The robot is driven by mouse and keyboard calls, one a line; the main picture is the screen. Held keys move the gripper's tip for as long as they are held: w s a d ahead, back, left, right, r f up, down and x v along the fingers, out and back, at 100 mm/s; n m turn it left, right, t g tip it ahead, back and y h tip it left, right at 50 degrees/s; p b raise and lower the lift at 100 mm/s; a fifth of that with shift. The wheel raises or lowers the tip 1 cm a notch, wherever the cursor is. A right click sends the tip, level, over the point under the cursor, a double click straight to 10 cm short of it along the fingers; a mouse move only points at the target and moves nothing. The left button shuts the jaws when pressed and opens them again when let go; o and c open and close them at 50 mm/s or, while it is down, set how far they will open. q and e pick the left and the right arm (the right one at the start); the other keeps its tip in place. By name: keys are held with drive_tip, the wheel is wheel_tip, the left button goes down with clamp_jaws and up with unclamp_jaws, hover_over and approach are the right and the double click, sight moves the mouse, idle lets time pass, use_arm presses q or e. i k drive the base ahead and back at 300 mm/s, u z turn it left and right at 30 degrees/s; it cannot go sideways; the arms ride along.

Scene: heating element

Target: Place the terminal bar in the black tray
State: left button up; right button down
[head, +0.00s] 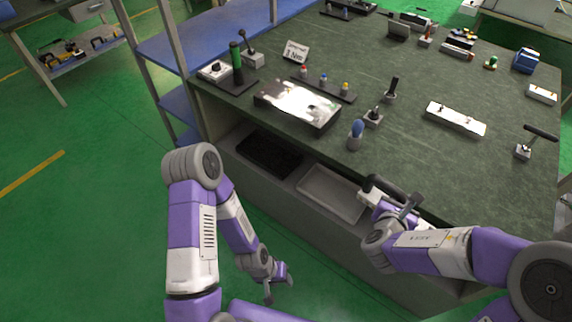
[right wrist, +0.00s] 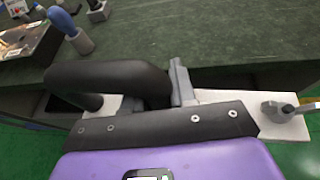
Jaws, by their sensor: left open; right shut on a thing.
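The black tray (head: 268,155) lies on the lower shelf, left of the held bar, and looks empty. My left gripper (head: 277,283) is open and empty, low over the green floor.
A light grey tray (head: 332,192) sits on the shelf beside the black tray. The bench top (head: 440,165) overhangs the shelf. A shiny metal panel (head: 298,104), a blue-handled tool (head: 356,134) and a white block (head: 455,119) are on it.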

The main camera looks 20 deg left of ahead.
sight(269, 155)
drive_tip(key=u, duration=0.35)
drive_tip(key=k, duration=0.85)
drive_tip(key=u, duration=1.2)
drive_tip(key=i, duration=1.5)
drive_tip(key=z, duration=0.55)
drive_tip(key=i, duration=0.85)
drive_tip(key=z, duration=0.1)
